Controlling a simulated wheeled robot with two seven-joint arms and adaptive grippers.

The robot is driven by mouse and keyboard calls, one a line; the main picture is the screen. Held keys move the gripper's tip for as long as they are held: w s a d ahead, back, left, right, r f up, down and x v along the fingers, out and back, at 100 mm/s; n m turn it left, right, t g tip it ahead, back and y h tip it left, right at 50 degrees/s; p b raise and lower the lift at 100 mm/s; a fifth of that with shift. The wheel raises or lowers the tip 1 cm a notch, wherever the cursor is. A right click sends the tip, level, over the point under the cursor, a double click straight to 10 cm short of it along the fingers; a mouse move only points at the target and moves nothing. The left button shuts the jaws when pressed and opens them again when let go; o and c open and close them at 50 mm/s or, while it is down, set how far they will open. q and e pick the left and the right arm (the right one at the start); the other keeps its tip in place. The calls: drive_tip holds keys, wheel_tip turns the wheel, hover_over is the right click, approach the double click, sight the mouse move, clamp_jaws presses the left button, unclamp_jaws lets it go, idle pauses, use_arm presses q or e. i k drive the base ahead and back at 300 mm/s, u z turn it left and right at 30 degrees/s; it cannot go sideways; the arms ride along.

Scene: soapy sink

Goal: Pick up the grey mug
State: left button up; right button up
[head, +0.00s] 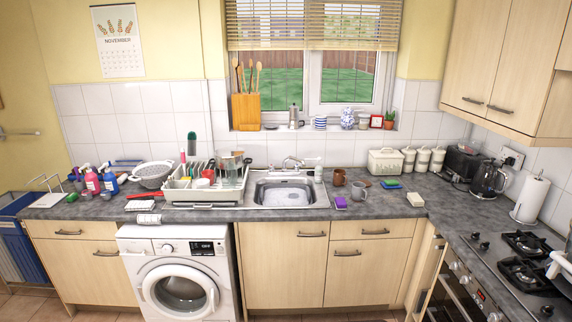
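The grey mug (359,191) stands upright on the dark worktop (385,205), to the right of the sink (286,192). A brown mug (339,177) stands just behind it and to its left. A purple sponge or block (341,202) lies just in front of it, to its left. Neither of my grippers shows in the head view.
A dish rack (205,193) with dishes is left of the sink. A cream bread bin (385,161) and canisters stand behind. The worktop's front edge near the mug is clear.

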sight(359, 189)
drive_tip(key=z, duration=0.2)
drive_tip(key=i, duration=1.95)
drive_tip(key=z, duration=0.45)
drive_tip(key=i, duration=1.65)
drive_tip(key=z, duration=0.15)
